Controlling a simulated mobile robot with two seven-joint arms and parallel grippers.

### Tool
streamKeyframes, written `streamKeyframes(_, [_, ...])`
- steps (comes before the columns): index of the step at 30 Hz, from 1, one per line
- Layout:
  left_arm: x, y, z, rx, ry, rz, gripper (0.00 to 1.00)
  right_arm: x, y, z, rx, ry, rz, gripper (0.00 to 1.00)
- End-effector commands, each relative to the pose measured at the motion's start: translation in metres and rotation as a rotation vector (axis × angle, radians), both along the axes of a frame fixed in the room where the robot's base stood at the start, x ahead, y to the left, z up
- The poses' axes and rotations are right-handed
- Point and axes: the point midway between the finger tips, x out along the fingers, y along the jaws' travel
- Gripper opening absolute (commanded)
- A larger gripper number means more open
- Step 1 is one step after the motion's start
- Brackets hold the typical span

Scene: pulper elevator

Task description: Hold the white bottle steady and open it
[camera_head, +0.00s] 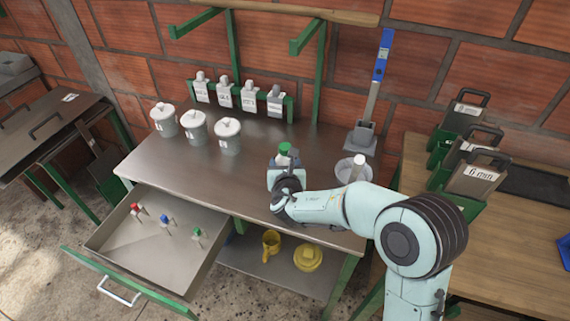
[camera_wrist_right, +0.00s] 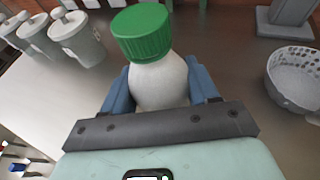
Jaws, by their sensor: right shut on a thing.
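The white bottle (camera_wrist_right: 160,84) stands upright on the metal table between the blue fingers of my right gripper (camera_wrist_right: 162,90), which is shut on its body. Its ribbed green cap (camera_wrist_right: 141,33) sits on top, and the cap also shows in the head view (camera_head: 285,148). In the head view my right gripper (camera_head: 285,165) and arm hide most of the bottle. The left gripper does not show in either view.
Three lidded white pots (camera_head: 195,127) stand on the left of the metal table (camera_head: 150,165). A perforated white bowl (camera_wrist_right: 297,80) stands right of the bottle. An open drawer (camera_head: 140,255) holds several small coloured-topped items. Green-framed boxes (camera_head: 474,180) stand on a wooden table to the right.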

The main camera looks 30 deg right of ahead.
Motion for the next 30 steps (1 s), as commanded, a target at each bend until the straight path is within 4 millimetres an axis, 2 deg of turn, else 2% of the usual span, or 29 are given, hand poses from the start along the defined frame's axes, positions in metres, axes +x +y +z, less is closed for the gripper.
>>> streamKeyframes(3, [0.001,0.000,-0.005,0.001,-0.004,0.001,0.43,0.000,0.000,-0.003,-0.001,-0.002,0.000,0.00])
streamKeyframes(4, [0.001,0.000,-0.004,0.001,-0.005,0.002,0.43,0.000,0.000,-0.004,0.000,0.000,0.000,0.66])
streamKeyframes(6, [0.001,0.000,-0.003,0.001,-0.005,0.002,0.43,0.000,0.000,-0.003,0.000,0.000,0.000,0.85])
streamKeyframes(18, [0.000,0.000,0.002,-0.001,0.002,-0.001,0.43,0.000,0.000,0.003,0.000,0.000,0.001,0.85])
streamKeyframes(23, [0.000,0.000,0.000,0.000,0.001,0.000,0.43,-0.024,0.013,0.011,0.003,-0.001,0.003,0.85])
streamKeyframes(30, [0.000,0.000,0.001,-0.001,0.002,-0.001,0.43,-0.069,0.036,0.030,0.002,-0.002,0.003,0.85])
